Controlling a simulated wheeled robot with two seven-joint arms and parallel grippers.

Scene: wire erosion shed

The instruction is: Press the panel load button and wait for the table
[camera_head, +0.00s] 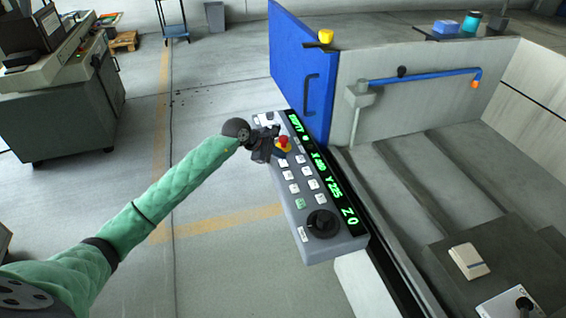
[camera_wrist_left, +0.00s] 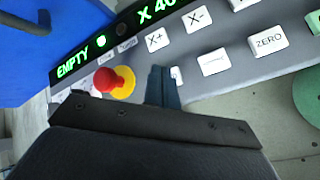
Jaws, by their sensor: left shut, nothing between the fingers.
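The control panel (camera_head: 300,215) is a grey tilted box with rows of white buttons, a black knob and a green-lit display (camera_head: 325,170). In the wrist view the display (camera_wrist_left: 85,58) reads EMPTY beside a green dot. A red stop button on a yellow base (camera_head: 283,144) sits near the panel's far end; it also shows in the wrist view (camera_wrist_left: 112,82). My left gripper (camera_head: 268,143) is shut and empty, its fingertips (camera_wrist_left: 163,82) over the panel beside the stop button. Small labelled keys lie behind the stop button, partly hidden. I cannot make out which key says load.
A blue door (camera_head: 300,70) with a handle stands behind the panel. The machine's grey bed (camera_head: 400,190) lies right, with a white block (camera_head: 469,261) near the front. A bench (camera_head: 65,115) stands at the left. The floor between is open.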

